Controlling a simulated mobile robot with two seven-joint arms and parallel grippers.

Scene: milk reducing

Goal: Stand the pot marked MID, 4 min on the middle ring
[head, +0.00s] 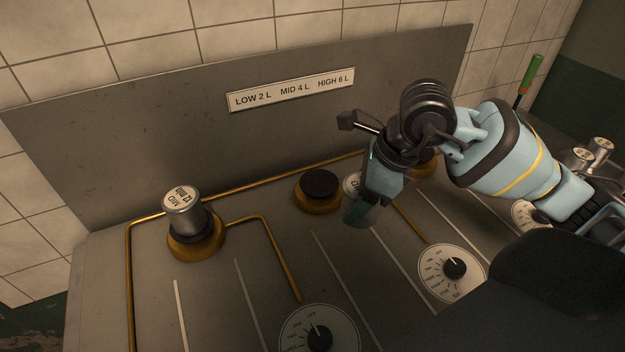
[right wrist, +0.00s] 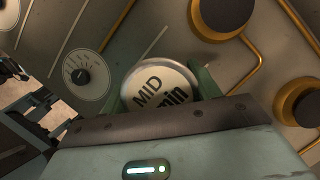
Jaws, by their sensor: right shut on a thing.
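My right gripper (head: 357,208) is shut on a pot (head: 351,184), which the gripper mostly hides in the head view. In the right wrist view the pot's pale round lid (right wrist: 158,82) reads MID and "min" between the green fingers; its number is covered. The pot is just right of and nearer than the middle ring (head: 318,188), which has a dark top on a brass base and is empty. Whether the pot touches the hob cannot be told. My left gripper is not in view.
Another MID pot (head: 183,215), seemingly 12 min, stands on the left ring (head: 196,246). The right ring (head: 424,166) is partly behind my arm. A sign (head: 291,89) is on the back panel. Dials (head: 455,268) line the front. Further pots (head: 580,158) stand at far right.

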